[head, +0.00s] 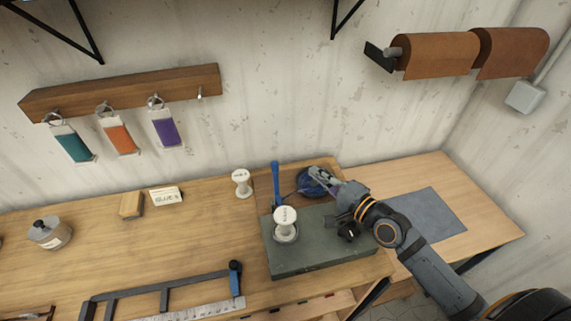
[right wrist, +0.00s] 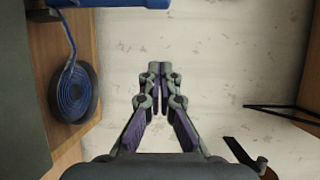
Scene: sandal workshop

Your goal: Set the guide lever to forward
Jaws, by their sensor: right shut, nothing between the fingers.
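A grey-green bench machine (head: 325,255) sits at the right part of the wooden workbench. A blue lever (head: 276,183) stands almost upright at its back left; it looks like the guide lever, though no label shows. Part of a blue bar, which looks like the same lever, crosses the top left of the right wrist view (right wrist: 115,3). My right gripper (head: 314,173) is shut and empty above the machine's back edge, to the right of the lever and apart from it. Its closed fingertips also show in the right wrist view (right wrist: 160,68). My left gripper is out of view.
A coiled blue strap (right wrist: 73,94) lies behind the machine, partly behind my gripper in the head view. A labelled white spool (head: 285,222) stands on the machine, another (head: 242,183) behind left. A black knob (head: 349,232) is near my wrist. A blue-handled bar (head: 160,287) lies front left.

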